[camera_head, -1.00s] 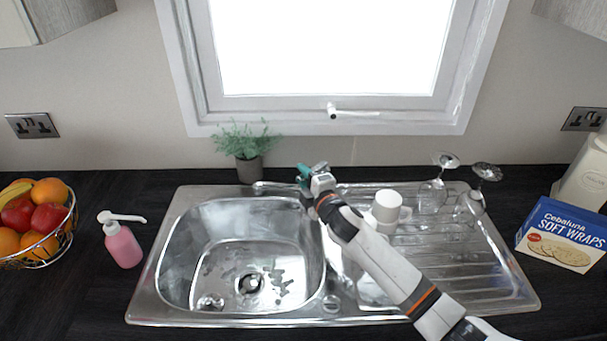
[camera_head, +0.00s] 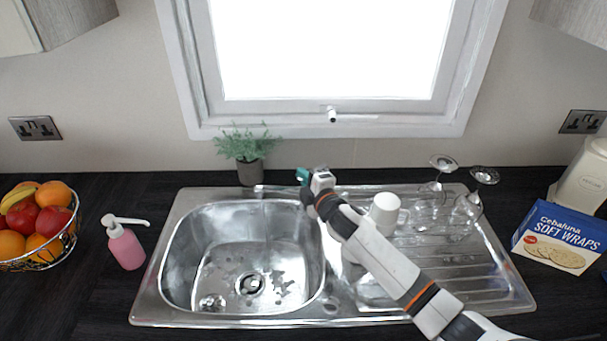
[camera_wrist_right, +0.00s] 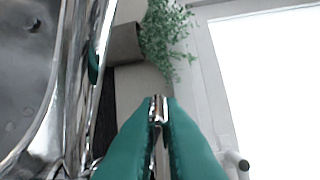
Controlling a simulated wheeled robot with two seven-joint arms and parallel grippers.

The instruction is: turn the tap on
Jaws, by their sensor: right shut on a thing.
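The tap stands at the back rim of the steel sink (camera_head: 176,262); in the head view my right gripper and wrist cover most of it. The tap's spout (camera_head: 258,188) seems to show as a thin chrome bar to the left of the gripper. My right gripper (camera_head: 303,176), with teal fingers, is at the back edge of the sink. In the right wrist view its fingers (camera_wrist_right: 158,110) are shut on a small chrome piece, the tap's lever (camera_wrist_right: 159,108). No water stream is visible over the bowl. My left gripper is not in view.
A potted plant (camera_head: 249,172) stands behind the sink, left of my right gripper. A white mug (camera_head: 384,212) and upturned glasses (camera_head: 432,196) stand on the drainer, close to my right arm. A pink soap bottle (camera_head: 126,248) and a fruit basket (camera_head: 68,238) are at left.

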